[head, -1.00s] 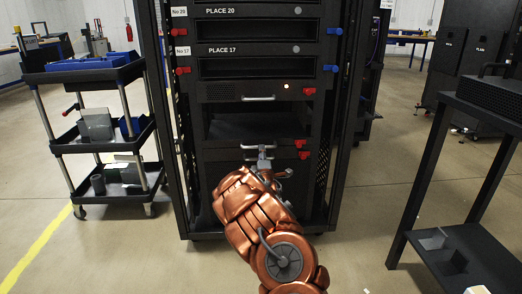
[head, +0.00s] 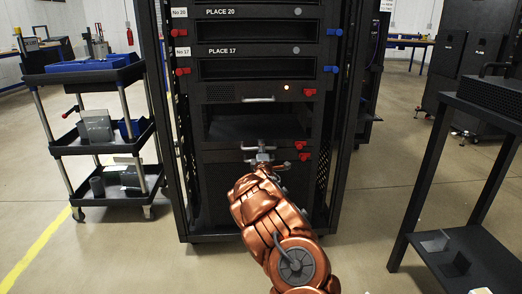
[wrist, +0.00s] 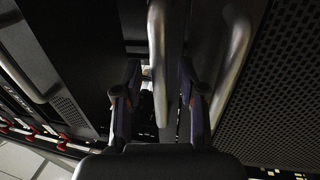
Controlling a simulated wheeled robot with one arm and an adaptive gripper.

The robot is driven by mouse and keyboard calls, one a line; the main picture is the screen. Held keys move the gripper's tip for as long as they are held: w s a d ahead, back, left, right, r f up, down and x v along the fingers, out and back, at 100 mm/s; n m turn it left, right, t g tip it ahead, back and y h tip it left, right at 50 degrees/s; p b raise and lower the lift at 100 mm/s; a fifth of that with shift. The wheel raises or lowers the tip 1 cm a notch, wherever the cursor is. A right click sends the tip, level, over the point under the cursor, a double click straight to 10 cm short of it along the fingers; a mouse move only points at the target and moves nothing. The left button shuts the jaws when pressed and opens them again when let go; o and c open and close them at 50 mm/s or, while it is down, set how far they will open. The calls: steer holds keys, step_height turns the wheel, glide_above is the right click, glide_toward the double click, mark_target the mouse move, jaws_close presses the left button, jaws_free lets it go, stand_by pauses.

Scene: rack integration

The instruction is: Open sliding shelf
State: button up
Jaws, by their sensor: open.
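The sliding shelf (head: 245,128) sits in the rack as a dark flat surface inside the lower open bay. A light metal handle (head: 250,148) shows at the front just below it, partly hidden by my gripper (head: 263,157). In the wrist view my gripper (wrist: 160,95) is open, one finger on each side of a grey metal bar (wrist: 168,45). I cannot tell whether either finger touches the bar.
The black rack (head: 343,150) has a unit with a handle (head: 258,99) and a lit lamp above the bay, and red knobs (head: 303,146) at right. A black cart (head: 88,75) stands left, a black table (head: 480,250) right. Floor between is clear.

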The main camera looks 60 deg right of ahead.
steer(key=shift+c, duration=0.3)
jaws_close()
steer(key=shift+s, duration=0.1)
